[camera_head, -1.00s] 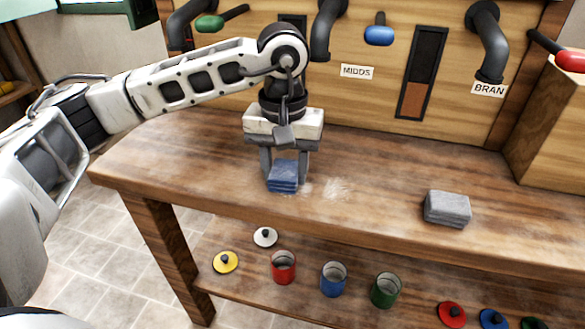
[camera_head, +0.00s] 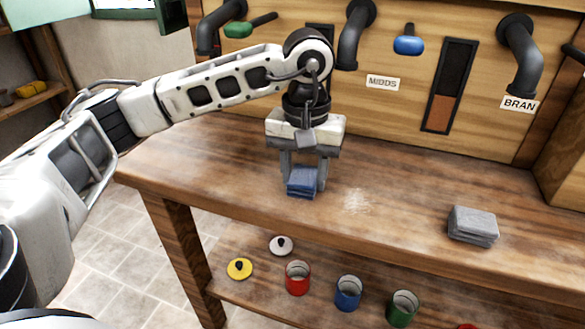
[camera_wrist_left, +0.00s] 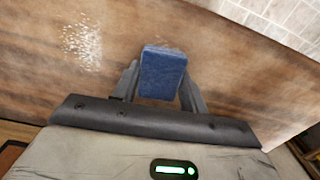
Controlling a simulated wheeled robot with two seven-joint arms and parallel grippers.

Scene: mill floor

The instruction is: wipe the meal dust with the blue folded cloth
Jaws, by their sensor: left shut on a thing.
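My left gripper (camera_head: 304,172) points down over the wooden bench and is shut on the blue folded cloth (camera_head: 301,184). The cloth is low at the bench top; whether it presses on the wood I cannot tell. In the left wrist view the cloth (camera_wrist_left: 162,73) sits between the two fingers. A pale patch of meal dust (camera_head: 356,202) lies on the bench just right of the cloth, apart from it. The dust (camera_wrist_left: 82,42) also shows left of the cloth in the left wrist view. My right gripper is not in view.
A grey folded cloth (camera_head: 473,226) lies on the bench (camera_head: 400,200) to the right. Pipes and a panel with a MIDDS label (camera_head: 383,82) stand behind. Red (camera_head: 298,278), blue (camera_head: 348,293) and green (camera_head: 403,308) canisters stand on the shelf below.

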